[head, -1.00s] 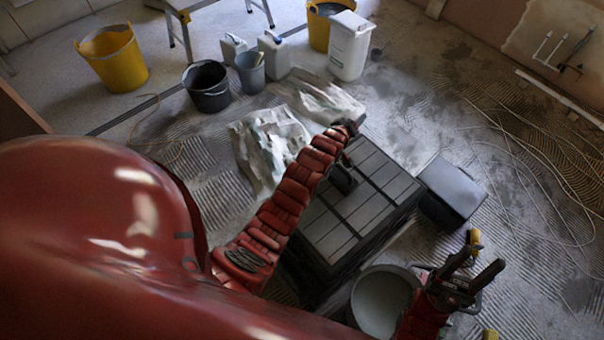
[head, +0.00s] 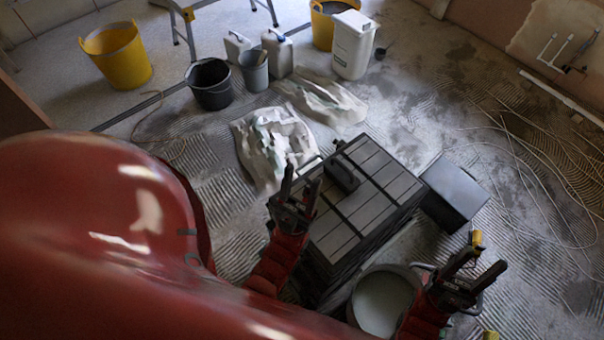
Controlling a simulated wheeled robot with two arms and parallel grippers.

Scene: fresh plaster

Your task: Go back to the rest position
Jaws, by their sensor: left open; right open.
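My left gripper (head: 301,187) is open and empty, fingers pointing up the picture. It shows in front of the left edge of the dark slatted box (head: 355,215). My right gripper (head: 482,256) is open and empty at the lower right, beside the grey round tub (head: 382,300). A dark handled tool (head: 341,175) lies on top of the slatted box, clear of both grippers as seen. The lower parts of both arms run out of the picture or behind my red body.
A dark case (head: 454,193) stands right of the slatted box. Crumpled pale bags (head: 270,145) lie behind it. Buckets (head: 210,85), a yellow tub (head: 115,58) and white canisters (head: 353,45) stand farther back. A loose cable (head: 525,170) loops over the ridged floor at right, otherwise mostly clear.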

